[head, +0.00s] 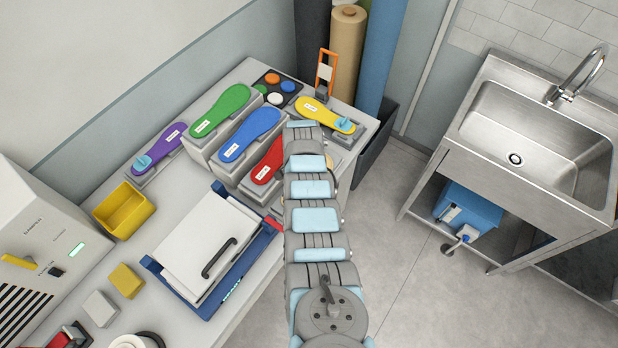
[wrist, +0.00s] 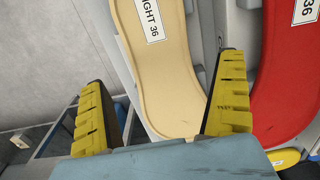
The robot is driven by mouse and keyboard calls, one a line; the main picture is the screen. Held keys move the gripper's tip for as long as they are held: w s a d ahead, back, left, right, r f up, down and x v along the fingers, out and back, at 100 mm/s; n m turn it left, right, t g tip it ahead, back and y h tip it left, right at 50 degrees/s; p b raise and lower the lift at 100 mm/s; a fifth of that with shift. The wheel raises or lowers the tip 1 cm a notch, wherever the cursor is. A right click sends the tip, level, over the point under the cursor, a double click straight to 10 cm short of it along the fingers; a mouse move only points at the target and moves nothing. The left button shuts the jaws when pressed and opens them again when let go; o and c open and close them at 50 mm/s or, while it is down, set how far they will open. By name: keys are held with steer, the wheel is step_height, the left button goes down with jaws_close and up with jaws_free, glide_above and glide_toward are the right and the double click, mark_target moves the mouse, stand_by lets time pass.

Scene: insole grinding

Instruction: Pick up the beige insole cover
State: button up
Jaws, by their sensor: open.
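The beige insole cover (wrist: 165,75) lies on its grey holder in the wrist view, with a white label reading "RIGHT 36" near the top. My gripper (wrist: 165,115) is open, its two yellow ridged fingers apart. The lower end of the cover shows between the fingers, and the right finger overlaps the cover's right edge in the picture. I cannot tell whether it touches. The left finger is over the grey floor side.
A red insole (wrist: 285,85) lies close to the right of the beige one. Green (head: 221,110), blue (head: 250,135), purple (head: 160,146) and yellow (head: 326,115) insoles sit on nearby holders. An orange upright frame (head: 326,70) stands behind. The floor (head: 420,270) right of the table is clear.

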steer(key=shift+f+b, duration=1.05)
steer(key=shift+f, duration=0.7)
steer(key=shift+f, duration=0.2)
steer(key=c, duration=0.9)
